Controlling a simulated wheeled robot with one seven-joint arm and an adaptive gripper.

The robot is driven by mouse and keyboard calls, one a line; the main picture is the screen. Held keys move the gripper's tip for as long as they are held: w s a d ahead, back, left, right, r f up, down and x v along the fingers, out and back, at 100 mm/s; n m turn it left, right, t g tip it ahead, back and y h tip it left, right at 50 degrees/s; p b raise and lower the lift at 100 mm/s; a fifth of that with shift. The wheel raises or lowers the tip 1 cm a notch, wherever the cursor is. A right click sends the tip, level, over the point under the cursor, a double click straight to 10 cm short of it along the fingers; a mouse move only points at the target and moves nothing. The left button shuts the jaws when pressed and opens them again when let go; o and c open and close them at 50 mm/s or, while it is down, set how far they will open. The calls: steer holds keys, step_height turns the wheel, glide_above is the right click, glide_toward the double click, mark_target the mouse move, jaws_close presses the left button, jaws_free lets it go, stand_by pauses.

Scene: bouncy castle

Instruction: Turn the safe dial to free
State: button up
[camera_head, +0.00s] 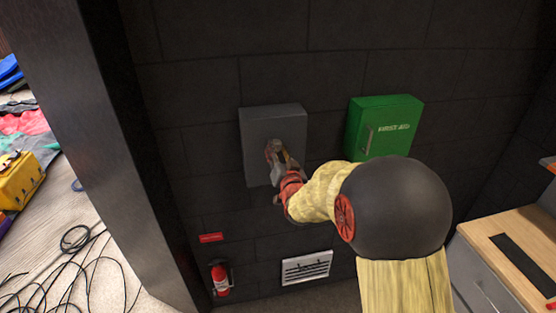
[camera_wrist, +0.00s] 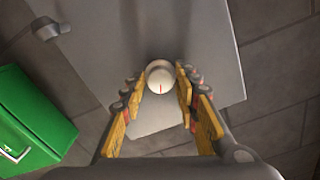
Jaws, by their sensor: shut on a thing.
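The grey safe (camera_head: 262,122) is a box on the dark block wall; its grey face (camera_wrist: 205,45) fills much of the wrist view. The round cream dial (camera_wrist: 159,71) sticks out from the face and has a short red mark at its lower edge in that view. My gripper (camera_head: 275,155) is at the safe's front, and its yellow-padded fingers (camera_wrist: 160,83) are shut on the dial from both sides. In the head view, my gripper hides the dial. No word such as "free" is readable. A rounded grey knob or handle (camera_wrist: 47,30) shows at upper left in the wrist view.
A green first aid box (camera_head: 385,125) hangs right of the safe, near my arm. Below are a red fire extinguisher (camera_head: 221,279) and a white vent (camera_head: 307,267). A wooden-topped cabinet (camera_head: 515,250) stands at right. Black cables (camera_head: 75,270) lie on the floor at left.

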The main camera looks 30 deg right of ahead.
steer(key=shift+m+b, duration=6.6)
steer(key=shift+r, duration=0.1)
steer(key=o, duration=1.2)
steer(key=shift+s, duration=0.1)
steer(key=v, duration=1.1)
steer(key=shift+s+a, duration=0.2)
steer(key=shift+s, duration=0.15)
